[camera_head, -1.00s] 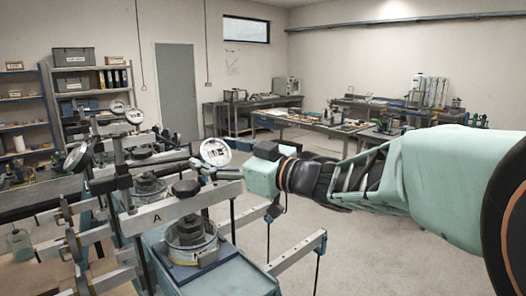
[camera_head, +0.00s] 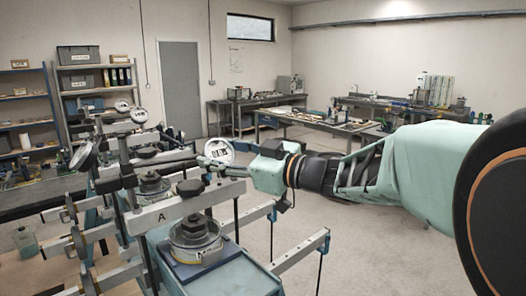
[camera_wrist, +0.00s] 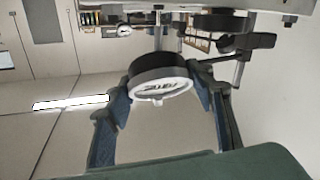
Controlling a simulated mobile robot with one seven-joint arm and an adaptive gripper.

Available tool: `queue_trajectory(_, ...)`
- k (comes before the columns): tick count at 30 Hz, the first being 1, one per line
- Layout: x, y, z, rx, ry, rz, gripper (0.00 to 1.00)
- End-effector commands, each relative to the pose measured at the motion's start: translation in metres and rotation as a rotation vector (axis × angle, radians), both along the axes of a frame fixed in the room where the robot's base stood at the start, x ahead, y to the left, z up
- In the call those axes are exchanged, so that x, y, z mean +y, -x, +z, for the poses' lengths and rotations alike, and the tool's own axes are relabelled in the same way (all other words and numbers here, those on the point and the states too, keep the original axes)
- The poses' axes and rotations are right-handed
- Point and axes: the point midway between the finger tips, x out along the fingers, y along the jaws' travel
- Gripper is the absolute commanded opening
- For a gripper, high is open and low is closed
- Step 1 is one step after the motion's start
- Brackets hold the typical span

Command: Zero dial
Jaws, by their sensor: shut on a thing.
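A round dial gauge (camera_head: 218,151) with a white face and dark rim sits at the right end of the nearest lever frame, marked A (camera_head: 162,217). In the wrist view the dial (camera_wrist: 160,88) is between the two blue-grey fingers of my gripper (camera_wrist: 164,84), its face toward the camera and its markings too small to read. The fingers close on its rim from both sides. In the head view my gripper (camera_head: 232,169) reaches the dial from the right, and its fingers are small and partly hidden there.
Other lever frames with dials, such as one dial (camera_head: 82,156), stand behind and left. A round weighted pot (camera_head: 195,240) sits below the beam on a blue base. Horizontal bars (camera_head: 300,250) stick out at front right. Open floor (camera_head: 390,245) lies to the right.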

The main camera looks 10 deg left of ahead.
Motion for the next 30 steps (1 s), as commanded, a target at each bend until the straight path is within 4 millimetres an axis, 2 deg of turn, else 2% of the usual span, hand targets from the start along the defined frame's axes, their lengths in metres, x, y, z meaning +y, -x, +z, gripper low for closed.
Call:
queue_trajectory(9, -0.0010, -0.0017, 0.0026, -0.106, 0.090, 0.132, 0.25)
queue_trajectory(21, -0.0003, -0.0003, 0.0005, -0.121, 0.102, 0.154, 0.25)
queue_trajectory(22, -0.0003, -0.0002, 0.0005, -0.120, 0.102, 0.154, 0.51)
queue_trajectory(27, -0.0003, -0.0003, 0.0004, -0.120, 0.102, 0.154, 0.68)
queue_trajectory(30, -0.0003, -0.0003, 0.0004, -0.120, 0.102, 0.154, 0.68)
